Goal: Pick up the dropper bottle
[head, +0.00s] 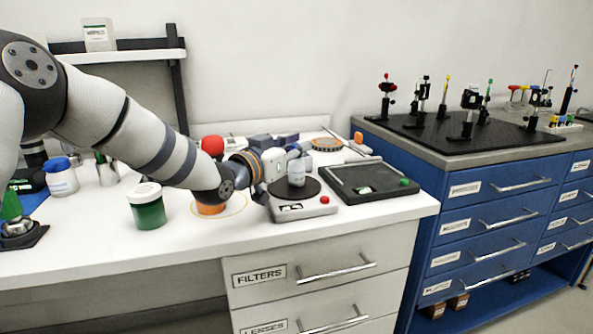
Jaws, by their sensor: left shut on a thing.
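The dropper bottle (297,177) is a small pale grey-white bottle, upright at the black round plate of a white bench device (302,209). My left gripper (294,163) reaches in from the left and is shut on the bottle's upper part. The fingers hide some of the bottle's top. I cannot tell whether its base touches the plate or is slightly above it. My right gripper is not in view.
A black tray (345,174) lies close on the right. A green jar with a white lid (147,206) and an orange-based item (210,208) are on the left, near my arm. The white bench's front strip is clear. A blue cabinet (470,210) adjoins on the right.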

